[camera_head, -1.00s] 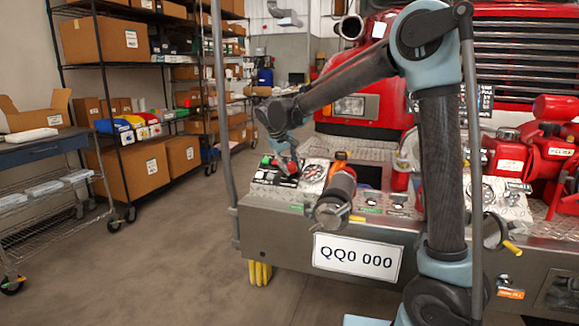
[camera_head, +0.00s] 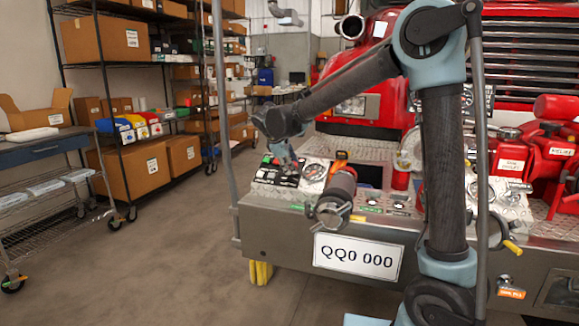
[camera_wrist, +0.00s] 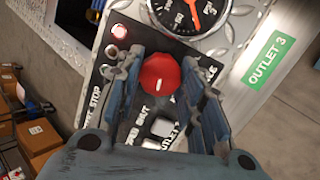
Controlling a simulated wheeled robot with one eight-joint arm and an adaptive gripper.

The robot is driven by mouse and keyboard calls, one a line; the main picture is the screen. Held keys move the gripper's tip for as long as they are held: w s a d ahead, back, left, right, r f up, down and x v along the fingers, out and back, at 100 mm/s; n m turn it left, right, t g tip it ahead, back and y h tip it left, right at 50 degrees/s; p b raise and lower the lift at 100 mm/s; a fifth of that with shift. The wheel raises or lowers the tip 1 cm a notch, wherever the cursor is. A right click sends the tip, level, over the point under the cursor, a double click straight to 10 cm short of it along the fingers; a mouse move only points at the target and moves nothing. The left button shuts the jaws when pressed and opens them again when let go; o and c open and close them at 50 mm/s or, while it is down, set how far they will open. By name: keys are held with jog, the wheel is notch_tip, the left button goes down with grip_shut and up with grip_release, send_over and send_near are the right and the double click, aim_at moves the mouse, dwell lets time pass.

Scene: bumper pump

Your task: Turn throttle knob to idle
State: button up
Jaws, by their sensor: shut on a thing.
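The red throttle knob (camera_wrist: 160,78) sits on a black control panel (camera_wrist: 130,118) in the middle of the wrist view, with a pale pointer line on its face. My gripper (camera_wrist: 163,84) has one finger on each side of the knob and is shut on it. In the head view my gripper (camera_head: 287,160) reaches down to the panel (camera_head: 272,177) at the left end of the bumper. The panel lettering is partly covered by my fingers, so the idle mark cannot be made out.
A pressure gauge (camera_wrist: 188,14) is close to the knob. A red lit button (camera_wrist: 119,31) is beside my left finger. A green OUTLET 3 label (camera_wrist: 265,60) is at right.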

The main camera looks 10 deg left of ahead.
jog(key=n, duration=0.3)
jog(key=shift+d+n+t, duration=0.2)
jog(key=shift+n+t, duration=0.1)
jog(key=shift+n+y, duration=0.3)
jog(key=shift+n, duration=1.2)
jog(key=o, duration=1.1)
jog(key=shift+a, duration=0.1)
jog(key=shift+s+r, duration=0.1)
jog(key=shift+r, duration=0.05)
jog(key=v, duration=1.1)
jog(key=shift+s+r, duration=0.15)
jog(key=shift+s, duration=0.05)
